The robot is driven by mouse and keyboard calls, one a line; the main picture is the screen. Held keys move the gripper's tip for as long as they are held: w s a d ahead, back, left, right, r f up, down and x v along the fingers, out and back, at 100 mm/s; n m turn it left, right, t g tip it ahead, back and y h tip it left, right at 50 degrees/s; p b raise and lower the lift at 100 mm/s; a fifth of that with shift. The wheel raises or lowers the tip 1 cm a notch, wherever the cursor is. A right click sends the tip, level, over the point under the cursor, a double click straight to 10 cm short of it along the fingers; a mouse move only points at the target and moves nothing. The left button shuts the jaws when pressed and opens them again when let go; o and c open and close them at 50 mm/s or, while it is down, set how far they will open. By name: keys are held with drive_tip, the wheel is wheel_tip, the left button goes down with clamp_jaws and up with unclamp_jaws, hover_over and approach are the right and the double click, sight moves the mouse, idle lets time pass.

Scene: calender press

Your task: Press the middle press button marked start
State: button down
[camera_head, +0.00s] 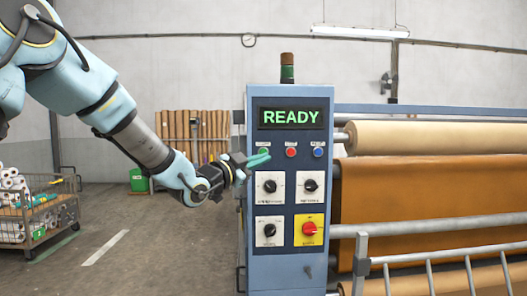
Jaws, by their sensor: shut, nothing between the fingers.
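A blue-grey control panel (288,243) stands upright beside the press, with a lit display (289,118) reading READY in green. Below the display is a row of three buttons: a green button (263,151) on the left, a red button (291,152) in the middle and a blue button (318,152) on the right. Their small labels are too blurred to read. My gripper (268,157) is shut and empty, with its teal fingertips just below the green button and left of the red one. I cannot tell whether they touch the panel.
Two black knobs (270,186) (310,185) sit below the buttons. Under them are another black knob (269,230) and a red switch on a yellow plate (309,228). Large rolls (430,136) and a metal rail (440,255) are at right. A wire cart (40,218) stands left, with open floor between.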

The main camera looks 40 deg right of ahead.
drive_tip(key=shift+w+d+p, duration=0.3)
drive_tip(key=shift+w+d, duration=0.65)
drive_tip(key=shift+w, duration=0.2)
drive_tip(key=shift+w+d+p, duration=0.25)
drive_tip(key=shift+w+d, duration=0.7)
drive_tip(key=shift+w, duration=0.2)
idle(0.4)
drive_tip(key=shift+w+d, duration=0.25)
drive_tip(key=shift+w, duration=0.05)
drive_tip(key=shift+w+d+b, duration=0.25)
drive_tip(key=shift+w+b, duration=0.05)
idle(0.6)
idle(0.4)
drive_tip(key=shift+s+a+b, duration=0.55)
drive_tip(key=shift+s+b, duration=0.05)
drive_tip(key=shift+b, duration=0.05)
